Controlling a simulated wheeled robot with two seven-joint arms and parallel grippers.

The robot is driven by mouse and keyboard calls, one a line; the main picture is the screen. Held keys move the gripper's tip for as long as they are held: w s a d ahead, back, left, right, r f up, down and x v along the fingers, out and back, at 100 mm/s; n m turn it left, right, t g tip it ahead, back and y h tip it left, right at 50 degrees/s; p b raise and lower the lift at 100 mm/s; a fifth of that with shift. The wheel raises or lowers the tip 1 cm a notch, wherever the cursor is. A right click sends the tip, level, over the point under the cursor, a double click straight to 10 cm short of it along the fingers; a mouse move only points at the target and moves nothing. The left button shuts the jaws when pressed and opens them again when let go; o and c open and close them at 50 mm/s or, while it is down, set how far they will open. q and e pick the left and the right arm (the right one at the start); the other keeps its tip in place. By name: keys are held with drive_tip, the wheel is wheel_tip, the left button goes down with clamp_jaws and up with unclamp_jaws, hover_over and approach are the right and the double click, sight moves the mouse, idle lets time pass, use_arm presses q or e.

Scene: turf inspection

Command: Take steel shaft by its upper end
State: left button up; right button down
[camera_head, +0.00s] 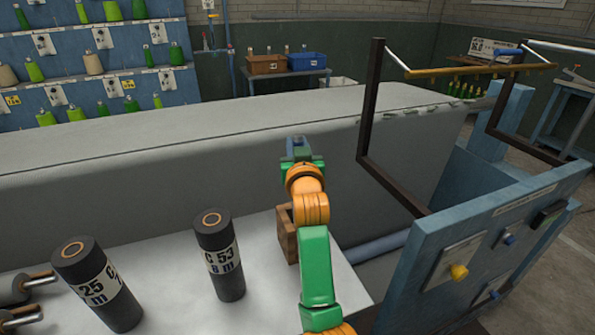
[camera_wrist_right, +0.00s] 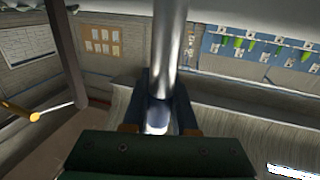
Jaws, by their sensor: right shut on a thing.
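The steel shaft (camera_wrist_right: 170,45) shows in the right wrist view as a shiny grey rod, running from the top edge down between the fingers. My right gripper (camera_wrist_right: 164,103) is shut on it. In the head view, my right gripper (camera_head: 297,148) is at the middle, above a wooden block (camera_head: 286,236) on the white table. I cannot make out the shaft in the head view; the gripper and the green and orange arm may hide it. My left gripper is not in view.
Two dark labelled cylinders (camera_head: 219,256) (camera_head: 97,284) stand on the white table (camera_head: 170,255) left of my arm. A dark frame (camera_head: 370,105) and a blue panel (camera_head: 475,250) with knobs stand close on the right.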

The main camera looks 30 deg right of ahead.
wheel_tip(320, 180, up, 18)
drive_tip(key=shift+w, duration=0.1)
idle(1.3)
